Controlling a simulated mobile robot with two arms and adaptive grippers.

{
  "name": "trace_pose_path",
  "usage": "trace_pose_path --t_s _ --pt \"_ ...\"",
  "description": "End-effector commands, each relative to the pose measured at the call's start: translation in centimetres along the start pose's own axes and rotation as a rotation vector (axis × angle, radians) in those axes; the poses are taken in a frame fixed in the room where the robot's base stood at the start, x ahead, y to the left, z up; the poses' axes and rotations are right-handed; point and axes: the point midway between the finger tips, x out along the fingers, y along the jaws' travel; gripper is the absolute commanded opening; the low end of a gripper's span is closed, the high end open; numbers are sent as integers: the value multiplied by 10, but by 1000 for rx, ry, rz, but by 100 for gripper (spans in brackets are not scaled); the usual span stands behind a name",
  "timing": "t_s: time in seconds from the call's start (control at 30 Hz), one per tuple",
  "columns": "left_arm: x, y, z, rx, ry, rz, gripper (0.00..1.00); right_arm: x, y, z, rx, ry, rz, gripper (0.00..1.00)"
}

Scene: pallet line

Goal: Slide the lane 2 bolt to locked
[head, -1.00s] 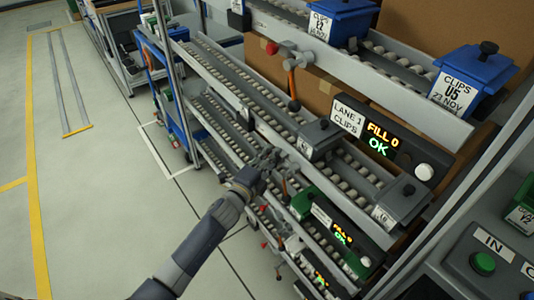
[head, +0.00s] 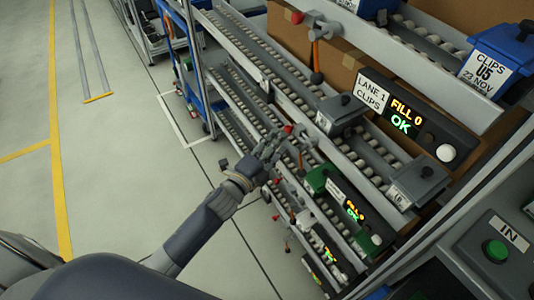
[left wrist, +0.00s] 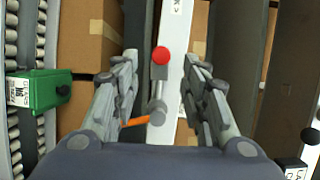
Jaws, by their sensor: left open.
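My left gripper (head: 280,140) reaches in from the lower left to the second rack level, below the lane 1 display. In the left wrist view the same gripper (left wrist: 160,62) is open, one finger on each side of a bolt. The bolt has a red end knob (left wrist: 161,56), a grey shaft (left wrist: 158,88) and an orange lever (left wrist: 135,121) pointing left. I cannot tell whether a finger touches it. In the head view its red knob (head: 288,130) shows beside the fingers, partly hidden. The lane 2 label is not readable. My right gripper is not in view.
Above is the lane 1 bolt with an orange lever (head: 314,50) and the LANE 1 CLIPS display (head: 400,115) reading FILL 0, OK. A green bin (head: 320,179) stands below right. A blue bin (head: 505,50) sits upper right. Open floor (head: 110,180) lies left.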

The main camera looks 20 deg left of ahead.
Motion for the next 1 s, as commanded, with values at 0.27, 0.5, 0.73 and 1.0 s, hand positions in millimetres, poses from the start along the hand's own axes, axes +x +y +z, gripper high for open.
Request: trace_pose_path --t_s 0.27,0.5,0.73,1.0 --pt "-43 0 0 1 1 0 41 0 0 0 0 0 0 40" --pt "-51 0 -1 1 1 -1 41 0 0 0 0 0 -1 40" --pt "-51 0 -1 1 1 -1 41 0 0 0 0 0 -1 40" --pt "-52 8 1 -16 -5 15 41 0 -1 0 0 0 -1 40"
